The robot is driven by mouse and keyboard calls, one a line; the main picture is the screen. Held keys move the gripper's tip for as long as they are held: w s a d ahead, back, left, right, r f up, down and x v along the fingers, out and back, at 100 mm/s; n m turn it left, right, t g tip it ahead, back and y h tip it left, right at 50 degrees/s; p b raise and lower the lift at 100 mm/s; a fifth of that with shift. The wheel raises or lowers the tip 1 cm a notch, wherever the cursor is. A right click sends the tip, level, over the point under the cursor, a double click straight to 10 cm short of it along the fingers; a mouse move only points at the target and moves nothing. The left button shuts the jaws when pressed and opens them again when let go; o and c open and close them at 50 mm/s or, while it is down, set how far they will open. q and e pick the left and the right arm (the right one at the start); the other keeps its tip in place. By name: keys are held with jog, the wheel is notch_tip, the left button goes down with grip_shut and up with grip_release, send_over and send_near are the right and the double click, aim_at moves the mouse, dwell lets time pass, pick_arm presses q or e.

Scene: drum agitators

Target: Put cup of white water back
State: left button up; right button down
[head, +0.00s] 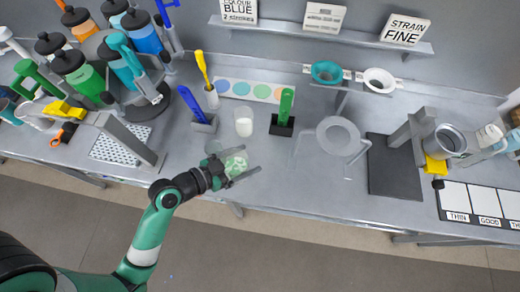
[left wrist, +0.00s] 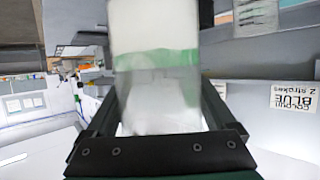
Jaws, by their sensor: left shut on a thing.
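My left gripper (head: 236,160) is shut on a clear cup (head: 237,164) near the front edge of the bench. Pale green-white patches show in this cup in the head view. In the left wrist view, the held cup (left wrist: 165,105) stands between the jaws, with white, a green band and a clear greyish part; what is inside it and what shows through it is hard to tell apart. Another clear cup with white contents (head: 243,123) stands upright on the bench, just behind the held one. My right gripper is not in view.
A blue-handled tool in a grey block (head: 196,110) and a green-handled one in a dark block (head: 284,112) flank the standing cup. A colour-dot strip (head: 250,90) lies behind. A round-topped stand (head: 338,137) is to the right. Bottles (head: 85,75) crowd the left.

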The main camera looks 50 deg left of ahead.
pick_arm(q)
jog(key=w+f+b, duration=0.1)
jog(key=w+f, duration=0.1)
jog(key=f, duration=0.1)
jog(key=w+a+f+b, duration=0.1)
jog(key=w+f, duration=0.2)
jog(key=f, duration=0.1)
jog(key=w+f+b, duration=0.1)
jog(key=w+f, duration=0.2)
jog(key=shift+w+a+f, duration=0.15)
jog(key=shift+a+f, duration=0.05)
jog(key=shift+f, duration=0.1)
jog(key=shift+f+b, duration=0.2)
jog(key=shift+b, duration=0.15)
jog(key=o, duration=1.5)
jog(key=shift+r, duration=0.1)
jog(key=shift+r, duration=0.1)
